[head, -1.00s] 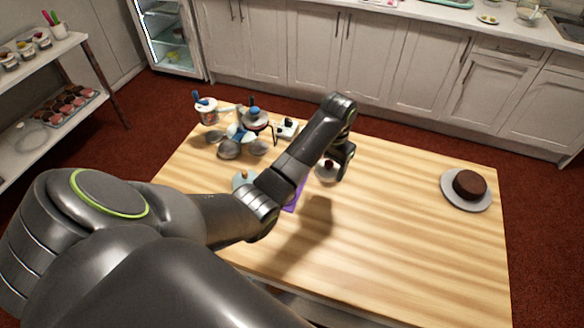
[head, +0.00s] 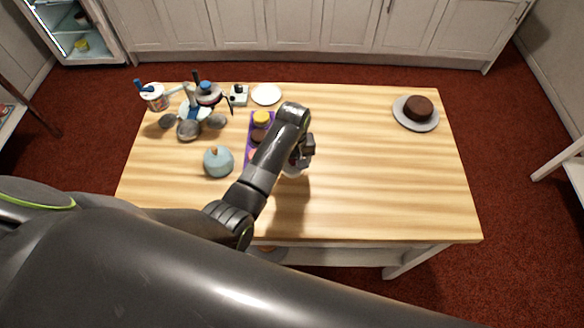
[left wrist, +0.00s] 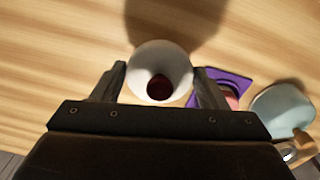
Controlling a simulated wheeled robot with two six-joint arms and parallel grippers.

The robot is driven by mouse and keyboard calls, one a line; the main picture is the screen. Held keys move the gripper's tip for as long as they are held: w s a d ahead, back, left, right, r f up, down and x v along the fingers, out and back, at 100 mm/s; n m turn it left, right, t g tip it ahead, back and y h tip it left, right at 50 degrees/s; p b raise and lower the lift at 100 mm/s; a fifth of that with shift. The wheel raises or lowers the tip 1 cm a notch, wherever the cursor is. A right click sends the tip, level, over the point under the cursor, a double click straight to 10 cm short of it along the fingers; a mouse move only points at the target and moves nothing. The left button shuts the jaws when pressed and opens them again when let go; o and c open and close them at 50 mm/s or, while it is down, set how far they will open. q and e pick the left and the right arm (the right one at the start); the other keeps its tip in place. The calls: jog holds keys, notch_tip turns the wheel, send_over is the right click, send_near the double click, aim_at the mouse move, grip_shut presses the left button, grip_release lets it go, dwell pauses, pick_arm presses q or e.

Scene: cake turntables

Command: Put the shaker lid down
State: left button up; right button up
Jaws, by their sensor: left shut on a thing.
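The piece I take for the shaker lid is white and round with a dark red middle (left wrist: 160,68). In the left wrist view it sits between the two fingers of my left gripper (left wrist: 160,85), which is shut on it. In the head view my left gripper (head: 301,153) is over the middle of the table, right of the purple mat (head: 250,150). My right gripper is not in view.
A yellow-topped jar (head: 262,118) stands on the mat. A teal rounded object (head: 218,162) is left of it. Several tools and containers crowd the back left. A white plate (head: 266,93) and a cake (head: 418,108) stand farther back. The table's right half (head: 390,180) is mostly clear.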

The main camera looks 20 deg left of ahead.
aim_at(292, 166)
pick_arm(q)
notch_tip(292, 166, down, 3)
jog(key=shift+s+f, duration=0.1)
jog(key=shift+f, duration=0.4)
jog(key=o, duration=0.9)
jog(key=shift+f, duration=0.1)
jog(key=shift+o, duration=0.2)
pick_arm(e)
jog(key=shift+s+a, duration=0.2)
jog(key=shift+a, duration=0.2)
pick_arm(q)
jog(key=shift+r, duration=0.45)
notch_tip(292, 166, up, 11)
jog(key=shift+r, duration=0.2)
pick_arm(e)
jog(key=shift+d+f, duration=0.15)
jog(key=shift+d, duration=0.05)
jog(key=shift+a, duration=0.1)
